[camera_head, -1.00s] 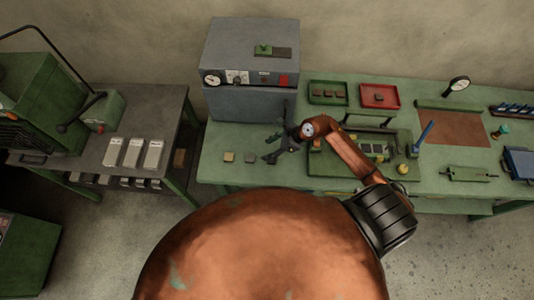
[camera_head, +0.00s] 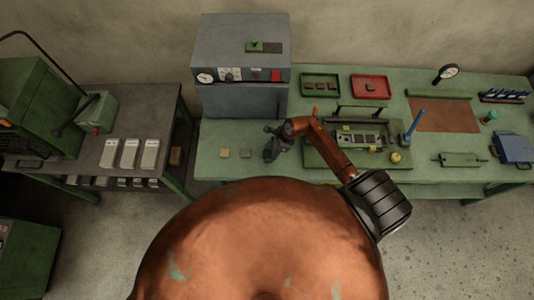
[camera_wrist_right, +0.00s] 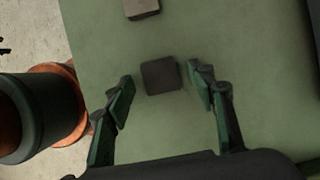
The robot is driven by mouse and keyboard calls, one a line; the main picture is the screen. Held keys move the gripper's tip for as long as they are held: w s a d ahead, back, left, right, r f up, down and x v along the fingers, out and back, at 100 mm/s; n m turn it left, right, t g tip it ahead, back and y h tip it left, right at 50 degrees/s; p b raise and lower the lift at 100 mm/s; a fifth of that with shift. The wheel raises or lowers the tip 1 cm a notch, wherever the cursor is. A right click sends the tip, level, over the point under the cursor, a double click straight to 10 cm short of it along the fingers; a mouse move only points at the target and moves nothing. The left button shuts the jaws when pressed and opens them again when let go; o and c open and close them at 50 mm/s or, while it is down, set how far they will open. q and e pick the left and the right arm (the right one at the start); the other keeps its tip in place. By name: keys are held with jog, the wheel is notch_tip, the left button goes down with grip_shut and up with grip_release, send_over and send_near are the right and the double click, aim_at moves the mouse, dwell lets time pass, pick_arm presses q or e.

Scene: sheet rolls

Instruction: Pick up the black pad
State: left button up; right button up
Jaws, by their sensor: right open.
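The black pad (camera_wrist_right: 160,76) is a small dark square lying flat on the green bench (camera_wrist_right: 130,50). In the right wrist view it sits between the two spread fingertips of my right gripper (camera_wrist_right: 160,84), with a gap on each side. The gripper is open, holds nothing and points down at the bench. My left gripper is not in view.
Two paler pads, one at left (camera_head: 225,153) and one nearer my gripper (camera_head: 246,153), lie on the bench. The grey gauge box (camera_head: 240,75) stands behind. A green fixture (camera_head: 315,155) is to the right. Green (camera_head: 321,76) and red (camera_head: 370,78) trays are at the back.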

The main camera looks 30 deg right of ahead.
jog(key=shift+c, duration=0.5)
jog(key=c, duration=1)
jog(key=shift+o, duration=0.2)
jog(key=shift+r, duration=0.1)
